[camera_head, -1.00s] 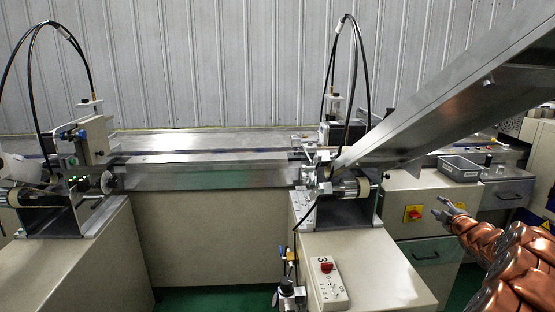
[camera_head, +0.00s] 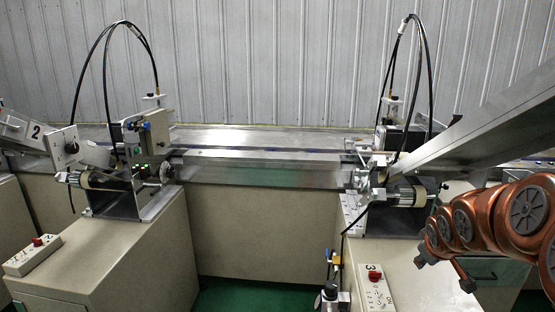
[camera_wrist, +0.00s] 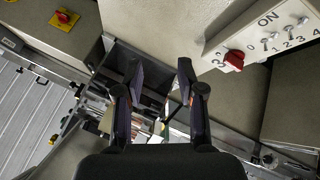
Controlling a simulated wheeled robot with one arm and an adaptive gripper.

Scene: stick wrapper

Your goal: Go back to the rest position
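My gripper (camera_wrist: 159,70) shows in the wrist view with its two dark fingers spread apart and nothing between them. Beyond the fingers lie parts of the machine, seen tilted, with a gap of empty space between. In the head view my copper-coloured arm comes in from the right edge, in front of the right end of the machine. The fingers cannot be made out clearly there. No stick or other loose object is in the gripper.
The long metal machine bed (camera_head: 260,139) spans the middle. A sloping metal chute (camera_head: 490,130) rises at right above my arm. A switch panel marked 3 (camera_head: 378,292) sits on the right cabinet; it also shows in the wrist view (camera_wrist: 262,32). Green floor (camera_head: 250,296) lies between cabinets.

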